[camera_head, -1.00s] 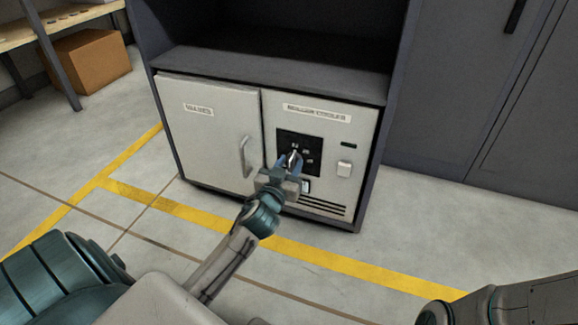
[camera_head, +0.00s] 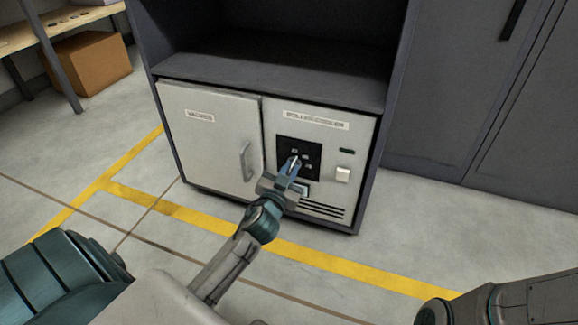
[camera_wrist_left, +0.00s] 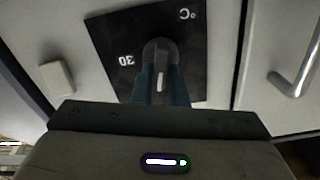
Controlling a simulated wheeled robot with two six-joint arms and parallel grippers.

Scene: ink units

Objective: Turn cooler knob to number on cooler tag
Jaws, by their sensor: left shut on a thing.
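The cooler (camera_head: 360,130) is the pale right-hand front of the cabinet, with a black dial plate (camera_head: 312,146) carrying small white numbers. My left gripper (camera_head: 293,162) reaches the plate from below left and is shut on the knob. In the left wrist view the dark round knob (camera_wrist_left: 160,48) sits between my fingers, with a white mark on it. That view is upside down and shows "30" and "°C" on the plate (camera_wrist_left: 105,35); other numbers are hidden. My right gripper is out of view.
A white switch (camera_head: 343,174) and a small dark display (camera_head: 347,151) are right of the plate. A door with a bar handle (camera_head: 246,161) is left of it. Vent slots (camera_head: 323,210) lie below. The floor in front is clear.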

